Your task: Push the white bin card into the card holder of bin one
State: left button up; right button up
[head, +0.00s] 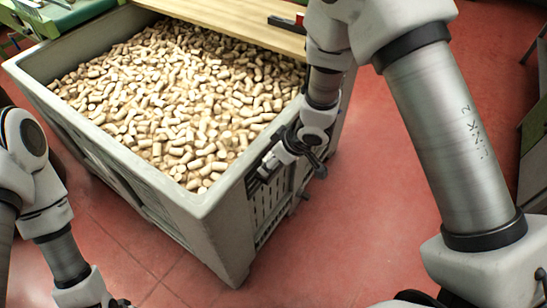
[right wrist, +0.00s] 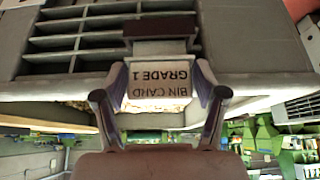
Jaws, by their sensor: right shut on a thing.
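The white bin card (right wrist: 158,82) shows in the right wrist view, its black print "BIN CARD GRADE 1" upside down. My right gripper (right wrist: 160,103) has a finger at each side edge of the card and is shut on it. The dark brown card holder (right wrist: 160,28) is on the bin wall just beyond the card. I cannot tell whether the card's edge is inside it. In the head view my right gripper (head: 275,162) is at the grey bin's (head: 232,205) right-hand end wall, and the card is not clear there.
The bin is full of cork stoppers (head: 190,95). A wooden board (head: 235,28) lies across its far end. Slatted vents (right wrist: 75,40) are beside the holder. The red tiled floor (head: 360,220) is clear right of the bin.

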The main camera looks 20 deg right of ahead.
jog(key=shift+f+b, duration=0.7)
jog(key=shift+f, duration=0.3)
dwell(0.4)
jog(key=o, duration=1.2)
jog(key=shift+c, duration=0.2)
jog(key=shift+r, duration=0.1)
jog(key=v, duration=1.1)
jog(key=shift+s+r, duration=0.2)
jog(key=shift+r, duration=0.15)
jog(key=shift+d, duration=0.1)
